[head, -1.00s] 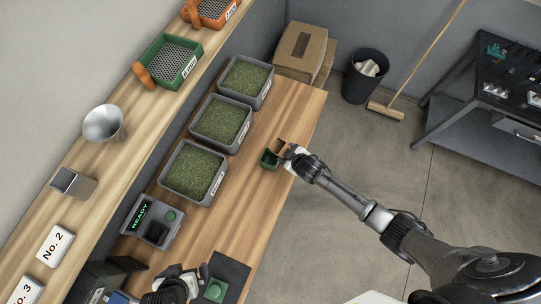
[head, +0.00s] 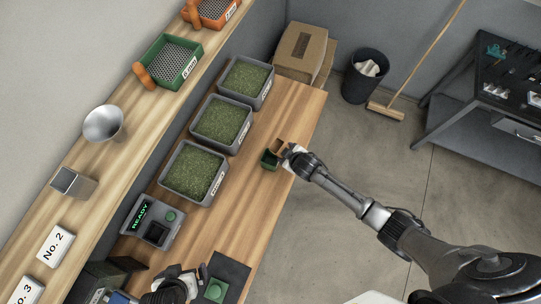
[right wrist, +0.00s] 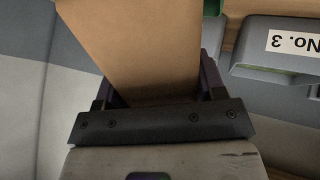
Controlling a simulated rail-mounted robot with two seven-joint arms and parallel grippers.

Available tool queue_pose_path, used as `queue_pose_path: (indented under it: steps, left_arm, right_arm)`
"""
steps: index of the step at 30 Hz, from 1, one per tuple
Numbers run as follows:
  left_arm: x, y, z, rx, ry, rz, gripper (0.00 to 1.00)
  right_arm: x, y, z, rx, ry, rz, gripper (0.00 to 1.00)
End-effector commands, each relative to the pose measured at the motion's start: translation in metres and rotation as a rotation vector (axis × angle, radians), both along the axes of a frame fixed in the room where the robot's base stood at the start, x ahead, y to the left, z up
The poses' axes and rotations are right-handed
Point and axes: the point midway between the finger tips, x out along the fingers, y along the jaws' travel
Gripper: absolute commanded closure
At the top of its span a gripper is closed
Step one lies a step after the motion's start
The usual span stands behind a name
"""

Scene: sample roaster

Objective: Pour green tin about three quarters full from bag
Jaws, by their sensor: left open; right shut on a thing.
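My left gripper (head: 193,277) is open and low at the front of the bench, beside a small green object (head: 215,290) on a dark mat (head: 236,272).
Several grey bins of green beans line the bench's back; the nearest (head: 163,182) is beside a scale reading READY (head: 170,215). The shelf above holds a metal scoop or funnel (head: 104,123) and a green sieve (head: 186,72).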

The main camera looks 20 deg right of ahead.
Motion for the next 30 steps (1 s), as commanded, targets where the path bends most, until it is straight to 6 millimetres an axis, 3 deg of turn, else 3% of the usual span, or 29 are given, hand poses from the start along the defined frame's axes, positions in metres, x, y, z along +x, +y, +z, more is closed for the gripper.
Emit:
queue_pose_path:
  steps: [30]
  left_arm:
    - [0.0001, -0.0018, -0.0009, -0.007, 0.0, 0.004, 0.0]
  right_arm:
    - [0.0003, 0.0008, -0.0068, -0.036, 0.038, -0.001, 0.66]
